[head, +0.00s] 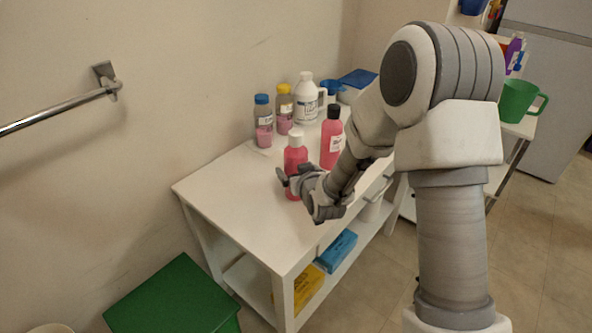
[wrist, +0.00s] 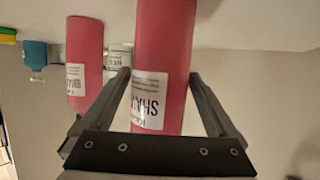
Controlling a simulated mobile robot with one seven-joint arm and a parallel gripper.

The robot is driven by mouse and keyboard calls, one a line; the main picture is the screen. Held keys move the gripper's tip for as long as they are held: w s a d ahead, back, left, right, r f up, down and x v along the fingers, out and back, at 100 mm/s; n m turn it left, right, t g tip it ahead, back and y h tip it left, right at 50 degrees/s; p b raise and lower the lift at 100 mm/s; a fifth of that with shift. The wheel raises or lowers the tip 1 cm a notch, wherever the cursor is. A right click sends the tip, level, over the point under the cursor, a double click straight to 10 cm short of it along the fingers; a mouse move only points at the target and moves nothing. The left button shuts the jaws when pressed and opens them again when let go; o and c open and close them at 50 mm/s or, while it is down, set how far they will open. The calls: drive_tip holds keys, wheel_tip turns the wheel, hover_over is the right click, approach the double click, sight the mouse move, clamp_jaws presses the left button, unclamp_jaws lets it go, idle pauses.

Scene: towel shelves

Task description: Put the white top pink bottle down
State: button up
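The pink bottle with the white top (head: 295,158) is upright at the front of the white table in the head view. My gripper (head: 290,180) is around its lower part. In the wrist view the bottle (wrist: 165,40) stands between the two fingers (wrist: 160,78), which press against its sides, with its label facing the camera. The bottle's base is partly hidden by my gripper in the head view and cut off in the wrist view, so I cannot tell whether it touches the tabletop.
The white table (head: 225,190) has free room at its left front. A black-capped pink bottle (head: 331,145) stands close behind, to the right. Blue-capped (head: 263,125) and yellow-capped (head: 284,112) bottles and a white jug (head: 306,105) stand farther back. A green box (head: 175,295) is below left.

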drive_tip(key=shift+r, duration=0.15)
drive_tip(key=shift+s+d+r, duration=0.1)
drive_tip(key=shift+s, duration=0.05)
drive_tip(key=s+d+r+m+g+h+p, duration=0.1)
drive_tip(key=s+d+r+g+h, duration=0.1)
drive_tip(key=s+d+r, duration=0.6)
drive_tip(key=s+d+r+g+h, duration=0.1)
drive_tip(key=s+d+r, duration=0.35)
drive_tip(key=s, duration=0.45)
drive_tip(key=s+d+r+m+g, duration=0.1)
drive_tip(key=s+r, duration=0.1)
drive_tip(key=s, duration=0.3)
drive_tip(key=s+d+r+g, duration=0.1)
drive_tip(key=s+r+g, duration=0.1)
drive_tip(key=s, duration=0.4)
drive_tip(key=s+d+r+m+g+h, duration=0.1)
drive_tip(key=s+r, duration=0.1)
drive_tip(key=s, duration=0.3)
drive_tip(key=shift+s+d+m, duration=0.3)
drive_tip(key=shift+s, duration=0.05)
wheel_tip(320, 180, up, 9)
drive_tip(key=p, duration=0.9)
